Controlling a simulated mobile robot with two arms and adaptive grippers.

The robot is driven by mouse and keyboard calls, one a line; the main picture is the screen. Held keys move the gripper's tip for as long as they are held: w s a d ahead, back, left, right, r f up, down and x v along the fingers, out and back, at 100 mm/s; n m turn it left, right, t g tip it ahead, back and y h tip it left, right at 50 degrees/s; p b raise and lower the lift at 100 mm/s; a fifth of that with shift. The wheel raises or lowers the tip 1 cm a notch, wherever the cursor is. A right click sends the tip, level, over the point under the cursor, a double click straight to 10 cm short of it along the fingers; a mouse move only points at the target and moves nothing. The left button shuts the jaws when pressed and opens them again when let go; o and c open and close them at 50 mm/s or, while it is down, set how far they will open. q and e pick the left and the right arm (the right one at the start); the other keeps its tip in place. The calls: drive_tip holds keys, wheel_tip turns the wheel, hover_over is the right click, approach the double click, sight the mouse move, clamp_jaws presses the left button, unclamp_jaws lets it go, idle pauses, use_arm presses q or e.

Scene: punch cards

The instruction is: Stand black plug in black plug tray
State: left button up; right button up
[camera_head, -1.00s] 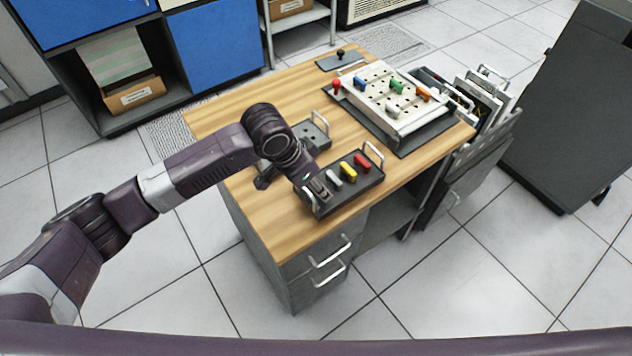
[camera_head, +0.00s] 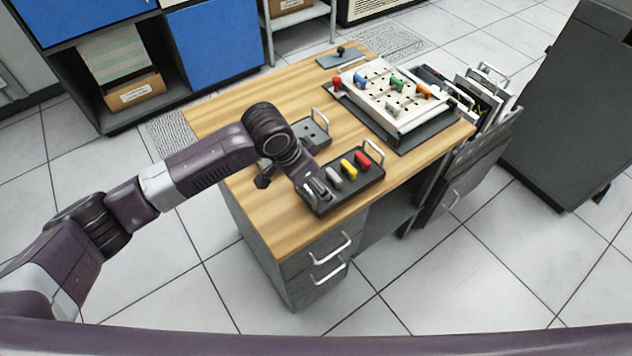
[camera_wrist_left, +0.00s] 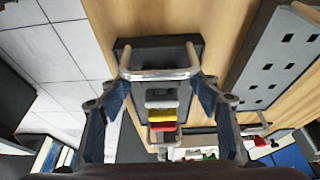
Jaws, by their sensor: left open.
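A small black plug (camera_head: 341,50) stands on a dark plate (camera_head: 328,62) at the far end of the desk. A black tray (camera_head: 352,191) with a grey plug (camera_head: 334,174), a yellow plug (camera_head: 348,168) and a red plug (camera_head: 362,160) lies near the desk's front edge. My left gripper (camera_head: 318,190) is over this tray's left end and hides part of it. In the left wrist view the open fingers (camera_wrist_left: 160,92) sit either side of the tray's metal handle (camera_wrist_left: 160,74) and the plug row. I cannot tell whether a dark plug is beside that handle.
A grey tray with holes (camera_head: 312,132) lies close behind my left wrist. A white plugboard (camera_head: 385,98) with several coloured plugs stands on a dark mat to the right. The wooden desk top (camera_head: 245,105) is clear at the back left.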

use_arm(q)
drive_tip(key=v, duration=1.2)
